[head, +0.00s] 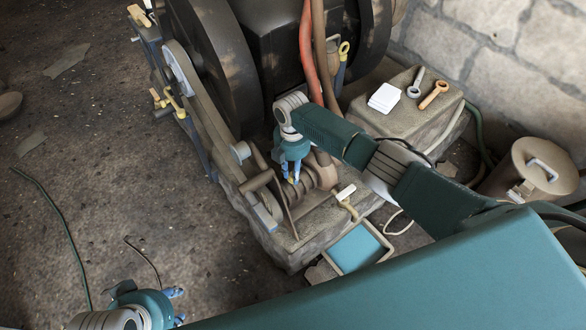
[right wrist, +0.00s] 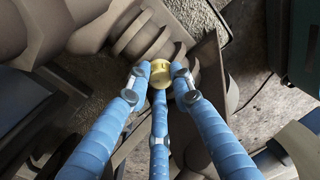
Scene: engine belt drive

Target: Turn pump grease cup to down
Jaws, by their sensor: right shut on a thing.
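The pump grease cup (right wrist: 160,74) is a small round yellow cap in the right wrist view. It sits beside the ribbed brown pump body (right wrist: 146,40). My right gripper (right wrist: 159,80) has its blue fingers closed around the cup. In the head view my right gripper (head: 292,179) reaches down onto the pump at the front of the engine block, and it hides most of the cup. My left gripper (head: 178,306) is at the bottom left of the head view, over the floor, away from the pump. Its blue fingers are spread with nothing between them.
A belt (head: 205,110) and a large dark flywheel (head: 215,60) stand left of the pump. A stone block (head: 415,122) carries white cards (head: 385,97) and wrenches (head: 434,95). A blue tray (head: 357,249) and a lidded can (head: 530,168) are at right. The left floor is mostly clear.

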